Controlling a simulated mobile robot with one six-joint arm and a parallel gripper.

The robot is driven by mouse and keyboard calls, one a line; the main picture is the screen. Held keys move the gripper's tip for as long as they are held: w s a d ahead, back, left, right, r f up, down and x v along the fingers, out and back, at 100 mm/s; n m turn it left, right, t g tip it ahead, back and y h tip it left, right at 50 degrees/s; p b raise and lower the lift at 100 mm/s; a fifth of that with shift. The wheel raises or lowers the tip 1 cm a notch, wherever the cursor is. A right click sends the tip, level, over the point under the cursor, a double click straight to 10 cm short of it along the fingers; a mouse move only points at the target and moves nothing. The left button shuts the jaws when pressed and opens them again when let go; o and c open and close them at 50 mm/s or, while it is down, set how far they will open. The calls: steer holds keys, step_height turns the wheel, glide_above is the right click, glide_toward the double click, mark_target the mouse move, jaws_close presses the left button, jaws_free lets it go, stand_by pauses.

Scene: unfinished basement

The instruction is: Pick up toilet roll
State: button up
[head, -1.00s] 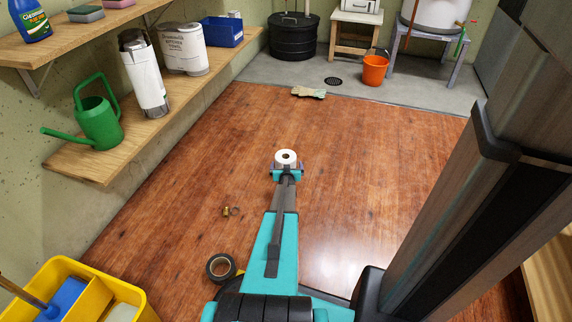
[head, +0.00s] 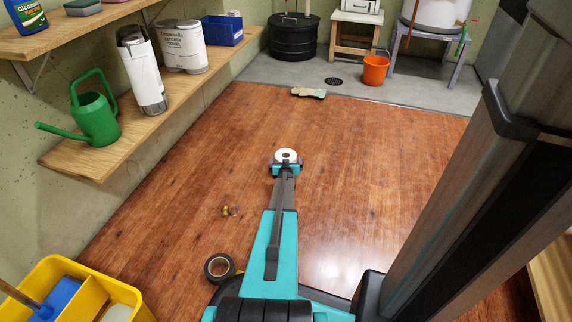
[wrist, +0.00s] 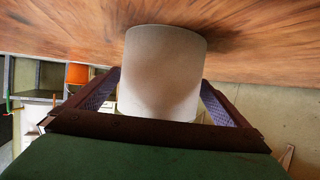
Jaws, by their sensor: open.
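The white toilet roll (head: 286,154) stands upright on the wooden floor at the end of my outstretched arm in the head view. In the wrist view the roll (wrist: 160,72) fills the middle, between the two fingers of my gripper (wrist: 160,95). The fingers lie to the left and right of the roll, and a narrow gap shows on each side. In the head view my gripper (head: 286,160) is low at the roll, and the roll's near lower part is hidden behind it.
A yellow bucket (head: 92,285) stands at the lower left. Gloves (head: 308,92) lie farther back. The floor around the roll is clear.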

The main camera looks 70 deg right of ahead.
steer(key=shift+c, duration=0.4)
steer(key=c, duration=0.9)
steer(key=shift+c, duration=0.2)
steer(key=shift+r, duration=0.1)
step_height(320, 180, up, 10)
steer(key=p, duration=0.5)
